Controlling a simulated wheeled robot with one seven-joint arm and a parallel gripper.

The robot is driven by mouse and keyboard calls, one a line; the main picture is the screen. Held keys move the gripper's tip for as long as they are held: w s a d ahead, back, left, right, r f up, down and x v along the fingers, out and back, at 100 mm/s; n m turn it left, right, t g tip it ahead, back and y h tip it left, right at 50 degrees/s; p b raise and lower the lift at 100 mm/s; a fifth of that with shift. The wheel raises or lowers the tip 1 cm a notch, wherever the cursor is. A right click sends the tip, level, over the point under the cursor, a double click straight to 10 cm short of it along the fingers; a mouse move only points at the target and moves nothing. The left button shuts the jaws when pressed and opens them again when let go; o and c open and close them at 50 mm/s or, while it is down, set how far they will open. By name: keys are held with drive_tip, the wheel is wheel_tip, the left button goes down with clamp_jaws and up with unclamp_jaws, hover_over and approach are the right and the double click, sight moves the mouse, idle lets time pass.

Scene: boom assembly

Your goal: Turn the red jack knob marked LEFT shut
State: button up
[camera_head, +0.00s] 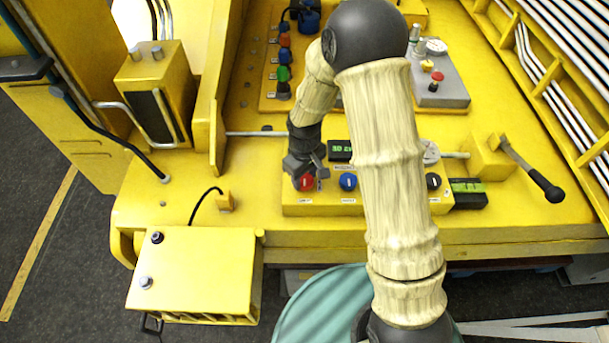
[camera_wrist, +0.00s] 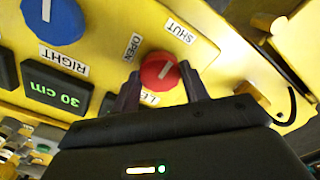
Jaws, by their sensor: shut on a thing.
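The red knob (camera_head: 307,184) is at the left end of the yellow control box (camera_head: 325,207). It also shows in the wrist view (camera_wrist: 158,72), between the two dark fingers of my gripper (camera_head: 304,172), which is shut on it. The white line on the knob slants up and right in the wrist view, roughly toward the SHUT label (camera_wrist: 180,33). The OPEN label (camera_wrist: 131,47) is to the knob's upper left. The LEFT label (camera_wrist: 149,99) is partly hidden behind the gripper; only its first letters show.
A blue knob (camera_head: 348,181) marked RIGHT stands beside the red one, with a display reading 30 cm (camera_wrist: 53,95) close by. A black knob (camera_head: 433,181) and a black-handled lever (camera_head: 532,174) are to the right. My arm hides part of the box.

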sight(305, 179)
drive_tip(key=shift+w+r, duration=0.1)
drive_tip(key=shift+w, duration=0.05)
drive_tip(key=o, duration=1)
wheel_tip(305, 179, up, 17)
drive_tip(key=b, duration=0.3)
drive_tip(key=shift+r, duration=0.15)
